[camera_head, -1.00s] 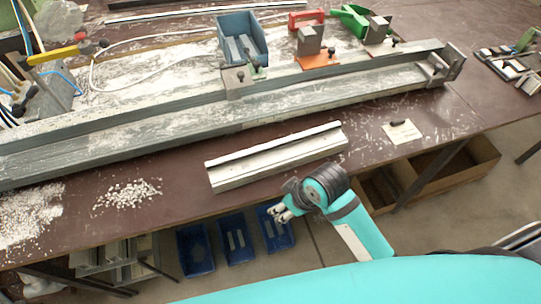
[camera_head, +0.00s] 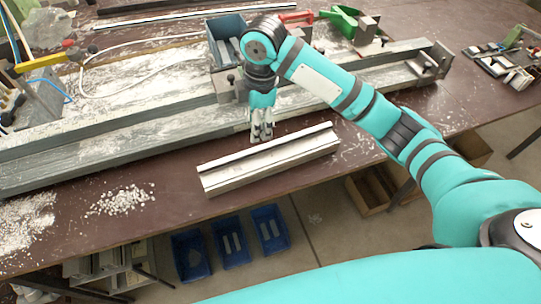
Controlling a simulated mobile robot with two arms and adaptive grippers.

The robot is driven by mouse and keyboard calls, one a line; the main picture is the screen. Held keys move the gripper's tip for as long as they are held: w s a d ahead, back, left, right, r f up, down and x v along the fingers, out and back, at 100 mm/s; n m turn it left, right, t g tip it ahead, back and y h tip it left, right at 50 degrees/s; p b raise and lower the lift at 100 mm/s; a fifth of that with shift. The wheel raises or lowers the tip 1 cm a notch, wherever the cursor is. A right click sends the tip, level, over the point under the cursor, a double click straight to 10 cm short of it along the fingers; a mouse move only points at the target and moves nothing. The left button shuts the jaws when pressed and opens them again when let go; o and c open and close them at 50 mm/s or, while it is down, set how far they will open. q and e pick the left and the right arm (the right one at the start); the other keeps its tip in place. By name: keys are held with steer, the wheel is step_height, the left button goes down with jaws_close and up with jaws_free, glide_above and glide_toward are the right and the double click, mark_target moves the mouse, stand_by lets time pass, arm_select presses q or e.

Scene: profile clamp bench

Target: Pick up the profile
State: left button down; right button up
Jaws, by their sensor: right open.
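The profile (camera_head: 270,160) is a pale metal bar with a dark groove along its top. It lies at a slant on the brown bench, near the front edge. My right gripper (camera_head: 261,136) points down just behind the profile's middle, close to its back edge. It is open with nothing seen between its fingers; whether it touches the profile I cannot tell. My left gripper is not in view.
A long grey clamp rail (camera_head: 150,125) runs behind the profile. A blue bin (camera_head: 222,47), a red clamp (camera_head: 297,17) and a green scoop (camera_head: 340,22) stand farther back. White chips (camera_head: 120,200) lie at left. Blue bins (camera_head: 232,240) sit below the bench.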

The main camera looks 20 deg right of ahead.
steer(key=w+d+r+n+h, duration=0.1)
steer(key=w+d+r, duration=0.15)
steer(key=r, duration=0.35)
steer(key=p, duration=0.3)
glide_above(268, 144)
step_height(268, 144, down, 12)
steer(key=shift+r, duration=0.1)
step_height(268, 144, down, 5)
steer(key=shift+r+p, duration=0.15)
steer(key=shift+p, duration=0.5)
steer(key=shift+f, duration=0.45)
steer(key=shift+c, duration=0.2)
jaws_close()
